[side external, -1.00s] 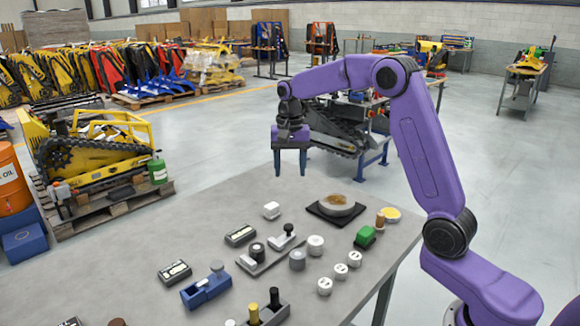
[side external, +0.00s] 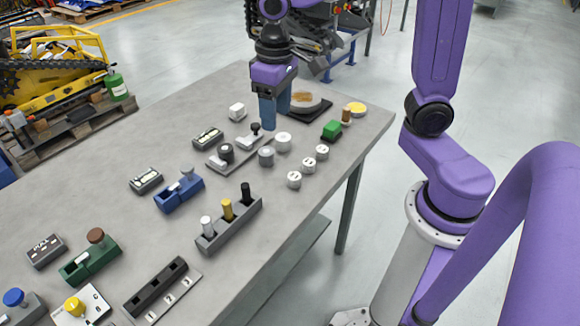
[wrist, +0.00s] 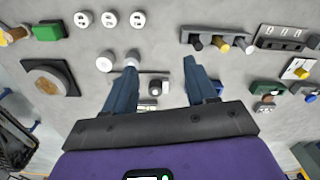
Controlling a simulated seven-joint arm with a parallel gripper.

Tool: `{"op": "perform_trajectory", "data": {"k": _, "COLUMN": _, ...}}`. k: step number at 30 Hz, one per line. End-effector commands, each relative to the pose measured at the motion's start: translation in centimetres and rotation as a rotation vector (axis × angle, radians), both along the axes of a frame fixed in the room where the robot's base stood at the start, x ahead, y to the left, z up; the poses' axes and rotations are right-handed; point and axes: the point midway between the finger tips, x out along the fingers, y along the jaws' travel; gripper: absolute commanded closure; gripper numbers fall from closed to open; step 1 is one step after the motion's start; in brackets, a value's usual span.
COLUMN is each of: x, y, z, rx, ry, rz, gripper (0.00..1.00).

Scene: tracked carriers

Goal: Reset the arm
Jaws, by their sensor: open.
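My gripper (side external: 276,120) is purple with blue fingers and points down over the far part of the grey table (side external: 110,160). In the wrist view its two fingers stand apart with nothing held between them (wrist: 160,65). In the side view the fingers overlap the region between a grey plate with knobs (side external: 232,152) and a dish on a dark square mat (side external: 318,110), hiding part of the dish. I cannot tell the exact height of the fingertips above the table.
Small white round pieces (side external: 294,180), a green block (side external: 331,129), a blue holder (side external: 180,194) and a grey holder with pegs (side external: 228,225) stand on the table. A yellow tracked carrier (side external: 55,60) is beyond it. The table's left middle is mostly clear.

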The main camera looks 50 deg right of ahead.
Motion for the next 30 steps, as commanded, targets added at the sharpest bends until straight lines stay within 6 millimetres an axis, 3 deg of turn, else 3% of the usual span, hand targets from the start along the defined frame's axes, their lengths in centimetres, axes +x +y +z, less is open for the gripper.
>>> {"op": "perform_trajectory", "data": {"k": 1, "x": -1.9, "y": 0.2, "z": -0.1, "rx": 0.0, "ry": -0.001, "rz": 0.076, "gripper": 0.43}}
{"op": "perform_trajectory", "data": {"k": 9, "x": -10.9, "y": 0.0, "z": -1.5, "rx": 0.002, "ry": -0.007, "rz": 0.471, "gripper": 0.43}}
{"op": "perform_trajectory", "data": {"k": 15, "x": -16.3, "y": -1.5, "z": -2.7, "rx": 0.005, "ry": -0.013, "rz": 0.727, "gripper": 0.43}}
{"op": "perform_trajectory", "data": {"k": 21, "x": -18.8, "y": -2.5, "z": -3.4, "rx": 0.006, "ry": -0.015, "rz": 0.861, "gripper": 0.43}}
{"op": "perform_trajectory", "data": {"k": 30, "x": -19.1, "y": -2.7, "z": -3.6, "rx": 0.006, "ry": -0.015, "rz": 0.881, "gripper": 0.43}}
